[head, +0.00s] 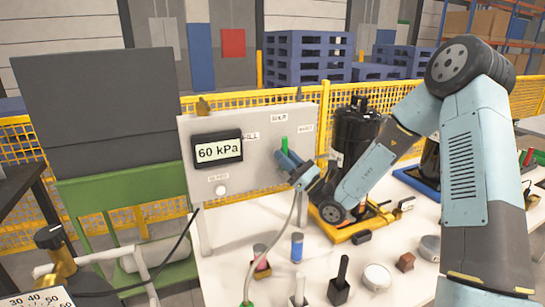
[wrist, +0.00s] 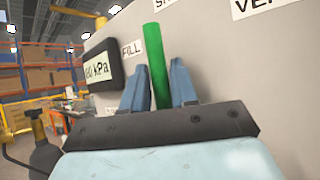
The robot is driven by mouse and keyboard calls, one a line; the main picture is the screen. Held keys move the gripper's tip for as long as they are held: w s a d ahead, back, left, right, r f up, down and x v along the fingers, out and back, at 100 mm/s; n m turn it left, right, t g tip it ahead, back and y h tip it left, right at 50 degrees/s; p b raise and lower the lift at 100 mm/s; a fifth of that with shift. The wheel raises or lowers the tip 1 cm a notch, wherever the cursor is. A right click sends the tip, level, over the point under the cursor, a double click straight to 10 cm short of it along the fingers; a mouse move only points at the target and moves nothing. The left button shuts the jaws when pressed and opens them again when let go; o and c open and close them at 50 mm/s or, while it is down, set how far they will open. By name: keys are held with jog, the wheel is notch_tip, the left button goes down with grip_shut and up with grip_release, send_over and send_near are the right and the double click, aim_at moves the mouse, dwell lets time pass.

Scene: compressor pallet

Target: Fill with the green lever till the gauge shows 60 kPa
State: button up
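The green lever (head: 284,144) stands on the grey panel and points up towards the SHUT label, between FILL and VENT. The gauge (head: 218,150) on the panel reads 60 kPa; its display (wrist: 98,71) is partly cut off in the wrist view. My gripper (head: 284,154) is at the lever. In the wrist view the green lever (wrist: 156,65) stands upright between the two blue fingers of my gripper (wrist: 158,82). A thin gap shows between the left finger and the lever. The lever's base is hidden behind my gripper.
A white table (head: 225,270) below the panel holds a blue cylinder (head: 297,247), a black-handled block (head: 340,280) and other small parts. A hose (head: 290,215) hangs in front of the panel. A black compressor tank (head: 355,135) stands right of the panel.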

jog(key=v, duration=1.3)
jog(key=shift+d+f, duration=0.25)
jog(key=shift+f, duration=0.05)
jog(key=shift+s, duration=0.1)
jog(key=s+a+r+n+g+h, duration=0.1)
jog(key=s+r+n+g+h, duration=0.25)
jog(key=s+n+g, duration=0.55)
jog(key=s+a+r+n+g+h, duration=0.25)
jog(key=s+n+g+h, duration=0.25)
jog(key=s+n+g, duration=0.35)
jog(key=s+d+r+n+t+h, duration=0.3)
jog(key=s+d+r+t+h, duration=0.1)
jog(key=d, duration=0.5)
jog(key=s+d+r+n+t+h, duration=0.3)
jog(key=d+r+t+h, duration=0.4)
jog(key=d+h, duration=0.2)
jog(key=shift+s+d, duration=0.4)
jog(key=shift+d, duration=0.15)
